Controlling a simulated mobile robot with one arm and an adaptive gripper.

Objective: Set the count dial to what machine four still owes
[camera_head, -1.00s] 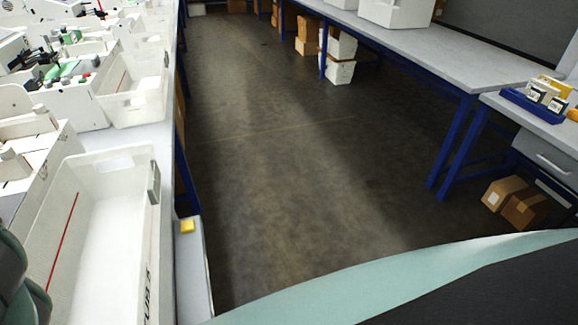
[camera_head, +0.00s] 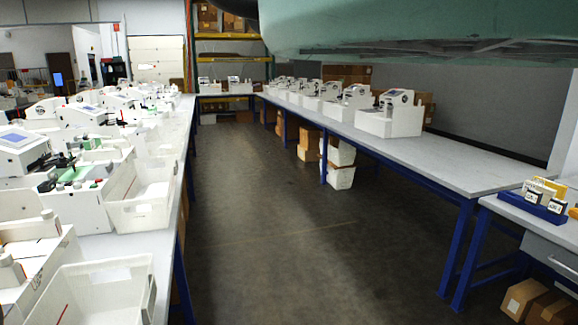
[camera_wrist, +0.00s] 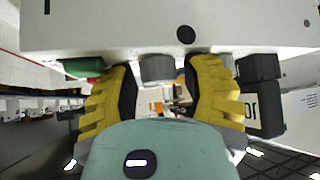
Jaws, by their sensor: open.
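In the wrist view my gripper (camera_wrist: 162,82) is open, with a yellow, ridged finger on each side. A short grey cylinder (camera_wrist: 157,67), like a knob, shows between the fingertips below a white machine panel (camera_wrist: 120,28). I cannot tell whether it is the count dial or whether the fingers touch it. A green part (camera_wrist: 82,67) is to the left of the fingers and a black block (camera_wrist: 259,68) to the right. In the head view, white machines line the left bench, the nearer one with a screen (camera_head: 17,138). No machine number or owed count is readable.
White bins (camera_head: 138,195) stand along the left bench's aisle edge. More white machines (camera_head: 390,113) stand on the right bench (camera_head: 440,165). A blue rack (camera_head: 533,207) of yellow and dark items is on the near right desk. Cardboard boxes (camera_head: 522,298) lie below it. The aisle floor (camera_head: 270,220) is clear.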

